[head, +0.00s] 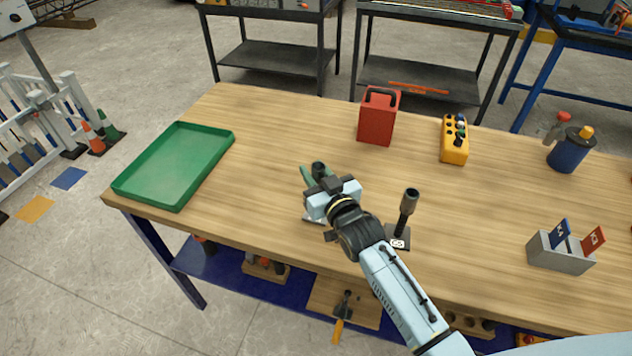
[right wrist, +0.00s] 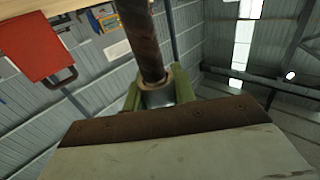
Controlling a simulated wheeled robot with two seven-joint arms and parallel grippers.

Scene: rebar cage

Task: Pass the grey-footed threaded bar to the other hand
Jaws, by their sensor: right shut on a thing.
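The grey-footed threaded bar (head: 318,169) is upright near the middle of the table; its dark top shows between my right gripper's green fingers. Part of its light grey foot (head: 311,217) shows below the gripper; I cannot tell whether it touches the table. My right gripper (head: 317,175) is shut on this bar, and the hand hides most of its shaft. In the right wrist view the brown bar (right wrist: 141,38) runs up from between the green fingers (right wrist: 157,95). My left gripper is not in view.
A second bar (head: 408,209) stands on a dark labelled foot just right of my right forearm. A green tray (head: 122,187) lies at left. The table between tray and gripper is clear.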

